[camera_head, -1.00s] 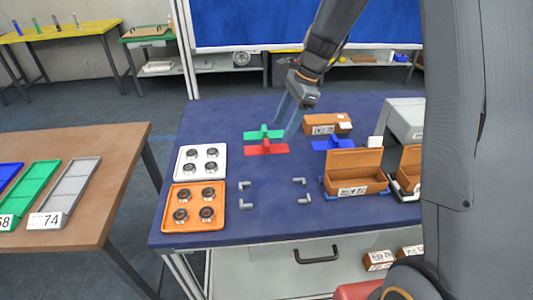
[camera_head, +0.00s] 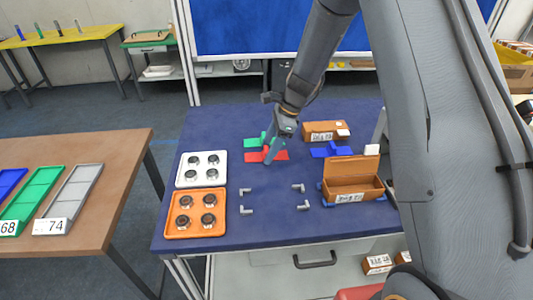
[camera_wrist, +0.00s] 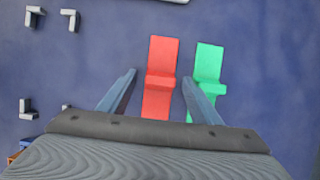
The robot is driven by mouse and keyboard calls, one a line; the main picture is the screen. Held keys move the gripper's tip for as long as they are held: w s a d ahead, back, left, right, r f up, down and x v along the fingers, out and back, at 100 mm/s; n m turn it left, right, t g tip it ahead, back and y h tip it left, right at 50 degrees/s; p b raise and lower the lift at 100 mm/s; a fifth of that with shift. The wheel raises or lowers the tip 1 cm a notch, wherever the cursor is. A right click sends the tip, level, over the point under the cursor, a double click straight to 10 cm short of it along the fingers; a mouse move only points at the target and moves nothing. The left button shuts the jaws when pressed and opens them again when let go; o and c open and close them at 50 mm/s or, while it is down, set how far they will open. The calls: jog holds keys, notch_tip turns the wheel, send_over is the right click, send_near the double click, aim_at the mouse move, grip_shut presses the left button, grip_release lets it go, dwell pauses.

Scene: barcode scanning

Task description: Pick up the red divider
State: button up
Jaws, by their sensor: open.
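The red divider (camera_head: 276,156) lies on the blue table, just in front of the green divider (camera_head: 254,142). In the wrist view the red divider (camera_wrist: 160,80) lies between the two fingers of my open gripper (camera_wrist: 158,84), with a gap on either side of it. The right finger reaches into the space beside the green divider (camera_wrist: 208,68) and overlaps its near end in the picture. In the head view my gripper (camera_head: 268,150) points down at the red divider and hides part of both dividers.
A blue divider (camera_head: 332,150) and a closed brown box (camera_head: 322,131) lie to the right. An open brown box (camera_head: 352,184) stands nearer. White (camera_head: 190,183) and orange (camera_head: 180,228) trays with round parts stand left. Grey corner brackets (camera_head: 247,209) mark a clear area in front.

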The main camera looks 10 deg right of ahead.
jog(key=c, duration=1.1)
